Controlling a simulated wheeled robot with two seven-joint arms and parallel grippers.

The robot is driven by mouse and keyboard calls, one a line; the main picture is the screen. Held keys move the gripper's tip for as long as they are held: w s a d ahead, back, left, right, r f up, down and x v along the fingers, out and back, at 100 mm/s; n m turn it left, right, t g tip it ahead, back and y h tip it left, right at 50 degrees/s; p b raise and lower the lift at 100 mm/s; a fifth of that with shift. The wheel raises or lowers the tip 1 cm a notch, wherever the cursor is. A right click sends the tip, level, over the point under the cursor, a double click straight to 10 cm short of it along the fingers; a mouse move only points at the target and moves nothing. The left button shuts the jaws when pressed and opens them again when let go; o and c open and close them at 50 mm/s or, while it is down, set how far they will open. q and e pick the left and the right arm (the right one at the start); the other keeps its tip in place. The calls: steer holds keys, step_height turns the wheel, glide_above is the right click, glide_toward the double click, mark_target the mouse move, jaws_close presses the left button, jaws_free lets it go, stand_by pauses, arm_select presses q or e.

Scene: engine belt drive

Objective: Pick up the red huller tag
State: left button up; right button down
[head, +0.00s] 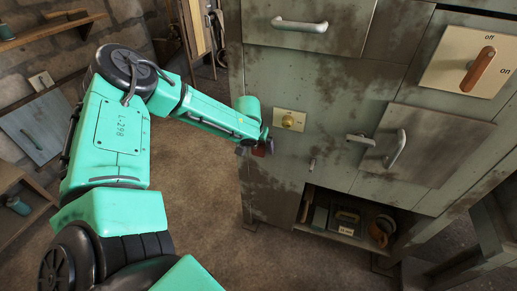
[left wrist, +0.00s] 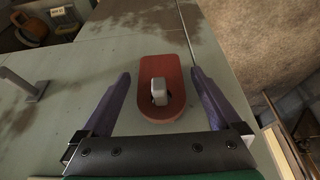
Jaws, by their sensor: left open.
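The red huller tag (left wrist: 160,68) is a flat red plate with rounded ends, hanging on a pale peg (left wrist: 159,94) on the cabinet face in the left wrist view. In the head view only a small part of the tag (head: 261,149) shows beside my gripper. My left gripper (head: 252,149) is open at the cabinet's left side. In the left wrist view, the fingers of my left gripper (left wrist: 160,73) stand on either side of the tag, with visible gaps. My right gripper is not in view.
The grey-green cabinet (head: 345,85) carries a brass knob (head: 288,121), an orange off/on lever (head: 478,69) and several handles. Its low open shelf (head: 325,233) holds tools. Bare floor (head: 200,200) lies left of the cabinet. A wall shelf (head: 50,28) stands at far left.

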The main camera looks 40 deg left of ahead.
arm_select(q)
steer(key=shift+s+r, duration=0.1)
steer(key=c, duration=1.4)
